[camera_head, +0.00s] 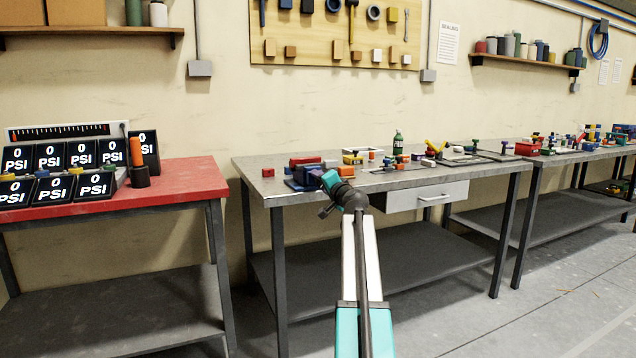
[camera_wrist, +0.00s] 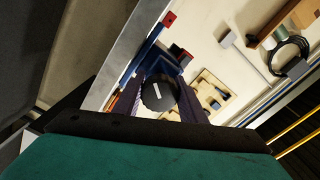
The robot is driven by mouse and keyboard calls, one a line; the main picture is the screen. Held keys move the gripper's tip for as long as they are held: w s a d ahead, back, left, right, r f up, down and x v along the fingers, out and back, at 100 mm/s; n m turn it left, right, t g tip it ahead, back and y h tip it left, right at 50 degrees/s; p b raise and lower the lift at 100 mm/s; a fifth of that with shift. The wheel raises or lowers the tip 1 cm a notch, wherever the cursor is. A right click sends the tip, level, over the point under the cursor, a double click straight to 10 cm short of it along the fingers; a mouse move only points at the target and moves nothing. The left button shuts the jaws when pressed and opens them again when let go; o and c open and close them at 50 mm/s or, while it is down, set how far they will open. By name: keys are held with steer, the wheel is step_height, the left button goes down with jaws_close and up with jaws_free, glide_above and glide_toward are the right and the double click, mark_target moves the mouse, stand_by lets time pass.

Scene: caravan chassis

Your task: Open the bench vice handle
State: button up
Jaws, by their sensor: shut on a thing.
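The bench vice (camera_head: 299,182), blue with a red part, sits at the front left corner of the middle metal workbench. In the wrist view its blue and red body (camera_wrist: 158,62) lies just beyond my fingers. A dark round knob-like end (camera_wrist: 158,93), apparently the vice handle, shows between the fingers. My gripper (camera_head: 325,198) is at the vice's near side. In the wrist view my gripper (camera_wrist: 160,102) is shut on that dark round end. My arm and wrist hide part of the vice in the head view, and the handle's full length is hidden.
A red-topped table (camera_head: 190,175) with PSI displays stands left, across a gap.

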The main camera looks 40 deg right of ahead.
steer(key=shift+w+r, duration=0.3)
steer(key=shift+r, duration=0.15)
steer(key=o, duration=1)
steer(key=shift+f, duration=0.3)
steer(key=shift+s, duration=0.2)
steer(key=shift+p+v, duration=1.15)
steer(key=shift+v, duration=5.6)
